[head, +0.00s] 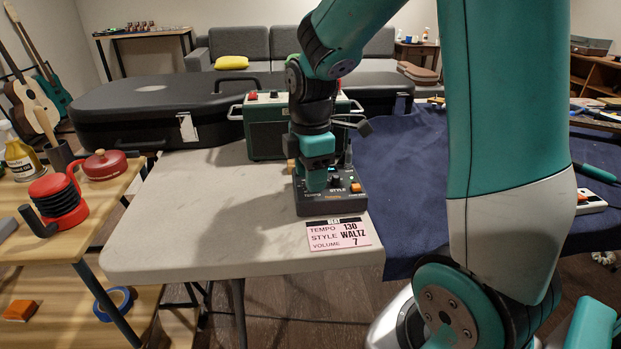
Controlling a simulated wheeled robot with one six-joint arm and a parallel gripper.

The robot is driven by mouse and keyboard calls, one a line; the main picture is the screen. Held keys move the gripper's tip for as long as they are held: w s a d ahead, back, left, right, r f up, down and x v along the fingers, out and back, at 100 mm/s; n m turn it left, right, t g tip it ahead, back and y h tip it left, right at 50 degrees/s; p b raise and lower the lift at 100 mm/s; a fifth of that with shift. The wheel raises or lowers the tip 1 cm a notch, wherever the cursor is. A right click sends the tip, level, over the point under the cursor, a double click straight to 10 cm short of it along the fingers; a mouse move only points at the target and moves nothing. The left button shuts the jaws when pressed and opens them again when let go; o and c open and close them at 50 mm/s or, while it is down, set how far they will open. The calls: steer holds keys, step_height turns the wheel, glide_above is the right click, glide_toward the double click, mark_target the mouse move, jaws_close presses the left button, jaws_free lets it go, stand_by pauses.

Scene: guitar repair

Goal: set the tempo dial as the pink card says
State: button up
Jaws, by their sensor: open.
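The pink card (339,236) lies on the front right of the pale table, below the drum machine. It reads TEMPO 130, STYLE WALTZ, VOLUME 7 under a dark header. The dark grey drum machine (331,205) sits just behind the card. A black knob and an orange button show on its right part, with the word STYLE near the knob. My gripper (316,186) points down over the left part of the machine and hides that part, so the tempo dial and its setting do not show. Whether the fingers touch a dial cannot be told.
A green amplifier (265,130) stands right behind the machine, close to my arm. A black case (150,112) lies beyond the pale table (170,240), whose left half is clear. A blue cloth (415,165) covers the right side.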

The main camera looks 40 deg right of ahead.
steer(key=shift+f, duration=0.15)
steer(key=shift+c, duration=0.2)
jaws_close()
steer(key=shift+m+p, duration=0.3)
steer(key=shift+p, duration=0.05)
steer(key=m+p, duration=0.2)
steer(key=shift+r+m, duration=0.2)
steer(key=shift+m, duration=0.2)
steer(key=m+p, duration=0.3)
steer(key=m, duration=0.1)
steer(key=shift+p, duration=0.4)
steer(key=m+p, duration=0.2)
steer(key=m, duration=0.2)
steer(key=shift+m+p, duration=0.35)
steer(key=shift+m, duration=0.05)
steer(key=shift+f+m+p, duration=0.15)
steer(key=shift+m+p, duration=0.75)
steer(key=shift+m, duration=1.1)
